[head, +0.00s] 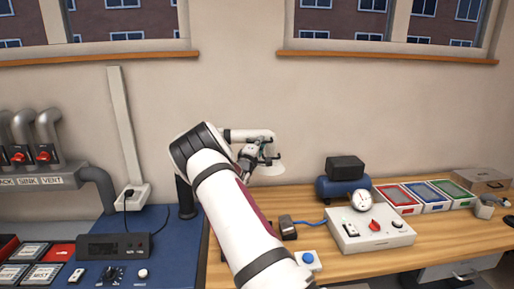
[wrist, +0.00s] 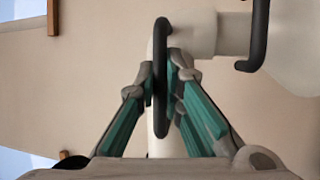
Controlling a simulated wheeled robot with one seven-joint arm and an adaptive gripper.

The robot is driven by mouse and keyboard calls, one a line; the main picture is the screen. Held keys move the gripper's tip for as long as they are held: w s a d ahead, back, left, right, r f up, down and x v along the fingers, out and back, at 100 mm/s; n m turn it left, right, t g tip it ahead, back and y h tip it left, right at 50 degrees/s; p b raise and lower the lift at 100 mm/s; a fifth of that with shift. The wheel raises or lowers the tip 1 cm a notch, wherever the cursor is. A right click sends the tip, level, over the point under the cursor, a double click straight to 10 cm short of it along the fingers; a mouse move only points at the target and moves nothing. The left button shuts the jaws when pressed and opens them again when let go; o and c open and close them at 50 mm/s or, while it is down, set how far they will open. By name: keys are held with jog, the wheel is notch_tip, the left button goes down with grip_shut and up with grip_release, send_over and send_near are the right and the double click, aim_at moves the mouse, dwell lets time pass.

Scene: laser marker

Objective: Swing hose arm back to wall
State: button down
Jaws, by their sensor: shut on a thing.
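The hose arm (head: 238,135) stands above the bench in the head view. My gripper (head: 252,155) is by this end, partly covered. In the wrist view, my teal-padded gripper (wrist: 168,85) is shut on a dark upright handle (wrist: 161,50). Pale tubing (wrist: 195,38) is behind it. A second dark handle (wrist: 258,38) is at upper right.
The wooden bench (head: 430,243) holds a control box (head: 350,232), a blue compressor (head: 330,189) and coloured trays (head: 436,205). A blue bench (head: 62,222) with a dark console (head: 113,246) is at left.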

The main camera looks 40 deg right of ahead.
jog(key=shift+w+d+t, duration=0.4)
jog(key=shift+d+t, duration=0.05)
jog(key=shift+t, duration=0.05)
jog(key=c, duration=1.7)
grip_release()
jog(key=v, duration=1.2)
jog(key=shift+r, duration=0.1)
jog(key=shift+a, duration=0.1)
